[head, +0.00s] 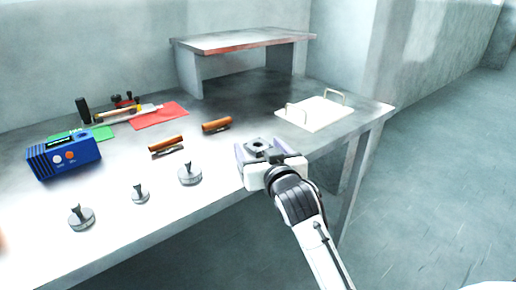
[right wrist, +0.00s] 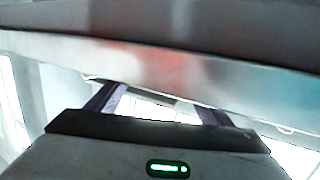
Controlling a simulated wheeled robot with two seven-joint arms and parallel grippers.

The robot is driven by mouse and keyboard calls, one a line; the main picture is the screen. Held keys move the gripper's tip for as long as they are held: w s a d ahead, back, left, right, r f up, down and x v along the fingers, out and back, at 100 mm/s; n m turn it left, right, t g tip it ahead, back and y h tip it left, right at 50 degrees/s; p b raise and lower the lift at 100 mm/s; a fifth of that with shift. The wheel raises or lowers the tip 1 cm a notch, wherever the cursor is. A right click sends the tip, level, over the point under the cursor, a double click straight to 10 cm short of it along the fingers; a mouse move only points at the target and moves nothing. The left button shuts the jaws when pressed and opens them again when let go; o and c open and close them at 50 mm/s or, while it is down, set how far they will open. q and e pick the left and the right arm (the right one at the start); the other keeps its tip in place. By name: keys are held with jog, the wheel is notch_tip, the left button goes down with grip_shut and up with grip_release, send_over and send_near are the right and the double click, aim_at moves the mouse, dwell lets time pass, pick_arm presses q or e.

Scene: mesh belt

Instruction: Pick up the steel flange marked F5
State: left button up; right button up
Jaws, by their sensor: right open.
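Three steel flanges with upright stems stand in a slanting row on the table's front part: one at left (head: 81,218), a smaller one in the middle (head: 140,195) and one at right (head: 190,175). A dark-topped grey piece (head: 258,146), perhaps another flange, shows at my right gripper; I cannot tell whether it lies between the fingers or behind them. No F5 mark is readable. My right gripper (head: 262,152) is open at the table's front edge, right of the row. In the right wrist view its two fingers (right wrist: 158,106) are apart, with no flange visible between them.
The table (head: 115,245) also bears a blue box (head: 64,155), green (head: 90,138) and red (head: 160,115) mats with tools, two brown-handled pieces (head: 167,144) (head: 216,125) and a white handled plate (head: 313,113). A raised shelf (head: 240,41) stands behind. Floor is clear at right.

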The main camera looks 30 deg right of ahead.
jog(key=shift+r, duration=0.1)
jog(key=c, duration=1.6)
